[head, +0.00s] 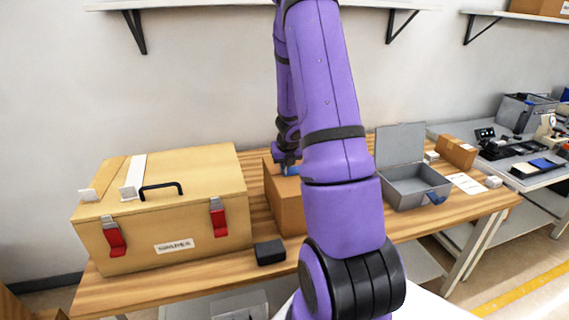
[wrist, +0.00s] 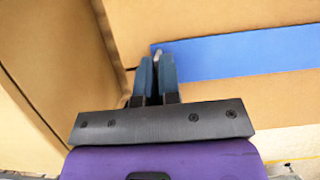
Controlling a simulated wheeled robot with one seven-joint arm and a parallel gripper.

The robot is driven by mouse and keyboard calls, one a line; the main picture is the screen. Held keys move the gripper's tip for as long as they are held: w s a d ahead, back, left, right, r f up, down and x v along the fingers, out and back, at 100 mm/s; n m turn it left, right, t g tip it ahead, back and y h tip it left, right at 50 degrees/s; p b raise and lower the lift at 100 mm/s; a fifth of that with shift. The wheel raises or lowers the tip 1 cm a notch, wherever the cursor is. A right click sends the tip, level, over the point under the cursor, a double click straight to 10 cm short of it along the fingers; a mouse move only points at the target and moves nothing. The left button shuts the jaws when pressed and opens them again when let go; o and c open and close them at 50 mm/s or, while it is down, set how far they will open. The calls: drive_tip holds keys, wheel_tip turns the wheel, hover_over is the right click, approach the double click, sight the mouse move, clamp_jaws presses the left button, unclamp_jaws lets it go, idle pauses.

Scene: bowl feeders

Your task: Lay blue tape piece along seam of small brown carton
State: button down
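A brown carton (head: 290,213) stands on the wooden table beside the large tan case, partly hidden behind my arm. Its top also fills much of the wrist view (wrist: 220,22). The blue tape piece (wrist: 245,56) is a straight strip over the carton top, running from my fingertips to the right edge of the wrist view. A bit of blue shows in the head view (head: 291,170). My gripper (wrist: 156,68) points at the strip's left end, its fingers close together with a small pale thing between the tips. I cannot tell whether they grip the strip.
The tan case (head: 165,205) with red latches stands close left of the carton. A black block (head: 269,252) lies in front. Right of my arm are an open grey box (head: 416,187) and another small brown carton (head: 457,151). A shelf runs above.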

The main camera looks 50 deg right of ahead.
drive_tip(key=shift+f, duration=0.1)
drive_tip(key=c, duration=1.2)
unclamp_jaws()
drive_tip(key=shift+c, duration=0.2)
drive_tip(key=v, duration=1.1)
drive_tip(key=shift+w, duration=0.1)
